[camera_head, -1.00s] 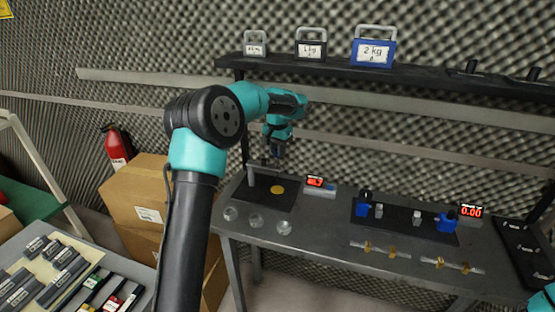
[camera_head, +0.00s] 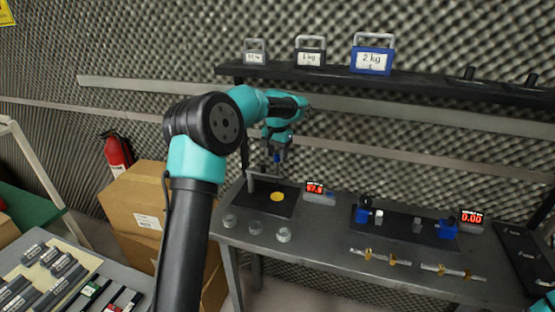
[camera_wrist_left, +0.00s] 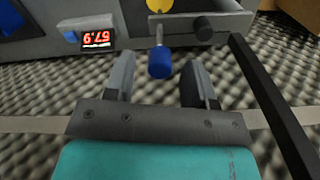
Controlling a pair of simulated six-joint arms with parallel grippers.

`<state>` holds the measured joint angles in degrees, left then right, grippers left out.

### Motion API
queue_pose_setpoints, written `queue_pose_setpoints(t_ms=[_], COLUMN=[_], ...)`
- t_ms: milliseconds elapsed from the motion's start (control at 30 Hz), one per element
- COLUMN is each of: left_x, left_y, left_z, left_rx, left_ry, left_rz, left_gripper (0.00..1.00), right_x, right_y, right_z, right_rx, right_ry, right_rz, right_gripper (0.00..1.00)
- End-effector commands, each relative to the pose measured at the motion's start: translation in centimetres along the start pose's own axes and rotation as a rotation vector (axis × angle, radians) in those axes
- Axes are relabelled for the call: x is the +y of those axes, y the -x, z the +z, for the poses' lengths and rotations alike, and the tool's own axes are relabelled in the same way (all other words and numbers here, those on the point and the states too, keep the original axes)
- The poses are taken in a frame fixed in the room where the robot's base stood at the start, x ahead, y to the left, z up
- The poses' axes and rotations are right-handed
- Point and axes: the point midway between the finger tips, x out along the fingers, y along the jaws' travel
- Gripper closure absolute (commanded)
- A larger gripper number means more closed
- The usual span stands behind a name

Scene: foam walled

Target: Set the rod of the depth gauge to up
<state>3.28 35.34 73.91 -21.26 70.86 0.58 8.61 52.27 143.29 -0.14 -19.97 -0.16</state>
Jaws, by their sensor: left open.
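The depth gauge is a grey stand (camera_head: 250,183) on a dark base plate, with a yellow-gold disc (camera_head: 277,196) on the plate. Its thin rod ends in a blue knob, clear in the left wrist view (camera_wrist_left: 160,63) and small in the head view. My left gripper (camera_head: 276,149) is over the stand, fingers pointing down. In the left wrist view the open fingers (camera_wrist_left: 159,72) lie on either side of the blue knob, with gaps on both sides. My right gripper is out of view.
The stand's dark knob (camera_wrist_left: 203,27) is close beside the rod. Clear round pieces (camera_head: 256,228) line the front of the bench. Blue fixtures (camera_head: 447,229) and a second readout (camera_head: 471,217) are to the right. A shelf (camera_head: 400,85) with weights runs above.

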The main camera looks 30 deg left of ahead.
Motion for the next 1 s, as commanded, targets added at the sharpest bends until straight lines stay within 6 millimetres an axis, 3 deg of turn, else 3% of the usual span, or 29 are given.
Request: queue_pose_setpoints(t_ms=[367, 667, 1000], left_x=[0.1, 1.6, 4.3], left_y=[3.4, 3.6, 4.0], left_z=[0.1, 2.3, 6.3], left_rx=[0.003, 0.001, 0.002], left_ry=[0.0, -0.002, -0.002], left_rz=[0.0, 0.0, 0.0], left_gripper=[0.5, 0.5, 0.5], right_x=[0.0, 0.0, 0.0], right_y=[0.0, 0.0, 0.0], right_z=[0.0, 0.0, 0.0], right_rx=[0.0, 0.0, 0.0], right_ry=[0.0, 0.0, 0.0], right_rz=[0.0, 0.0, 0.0], right_gripper=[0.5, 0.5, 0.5])
